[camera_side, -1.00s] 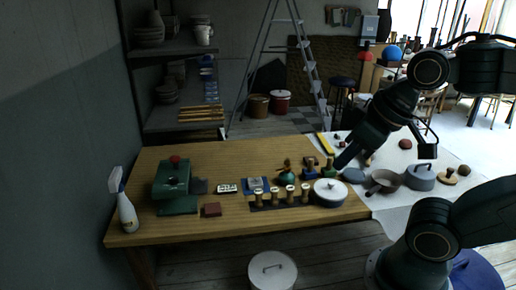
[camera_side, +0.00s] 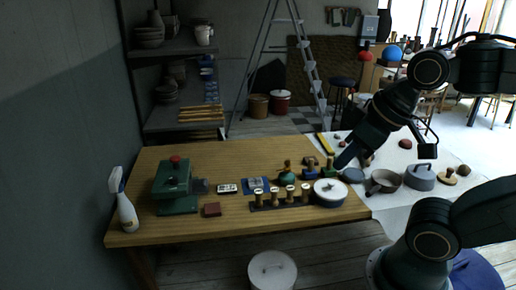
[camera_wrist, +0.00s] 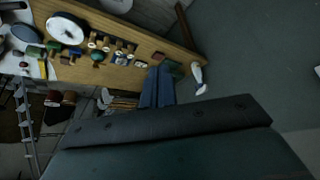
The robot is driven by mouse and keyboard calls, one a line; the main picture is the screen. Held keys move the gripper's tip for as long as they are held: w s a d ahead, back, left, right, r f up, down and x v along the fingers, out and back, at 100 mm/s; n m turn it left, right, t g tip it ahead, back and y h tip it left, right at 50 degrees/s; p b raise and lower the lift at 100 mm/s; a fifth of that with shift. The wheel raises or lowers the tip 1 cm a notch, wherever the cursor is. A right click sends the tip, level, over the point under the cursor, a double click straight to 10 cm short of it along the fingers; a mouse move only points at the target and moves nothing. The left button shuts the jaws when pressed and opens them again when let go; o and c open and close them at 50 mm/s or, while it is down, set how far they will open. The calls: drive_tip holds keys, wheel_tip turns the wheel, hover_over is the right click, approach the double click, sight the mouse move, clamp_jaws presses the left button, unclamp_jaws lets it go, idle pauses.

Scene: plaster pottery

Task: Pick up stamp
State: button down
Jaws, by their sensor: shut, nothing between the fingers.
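A stamp with a brown handle and a green base (camera_side: 287,173) stands near the middle of the wooden table. A blue-based stamp (camera_side: 309,172) and another green one (camera_side: 329,170) stand to its right. Several stamps with pale-topped handles (camera_side: 274,197) stand in a row on a dark strip in front; the row also shows in the wrist view (camera_wrist: 110,48). My gripper (camera_side: 342,162) is at the right of the stamps in the side view, above the table's right end. In the wrist view its fingers (camera_wrist: 160,68) are together and empty. Whether it touches a stamp cannot be told.
A green press (camera_side: 173,185) and a spray bottle (camera_side: 125,210) are at the left. The wooden table's back left is clear.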

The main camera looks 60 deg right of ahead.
drive_tip(key=c, duration=1.3)
unclamp_jaws()
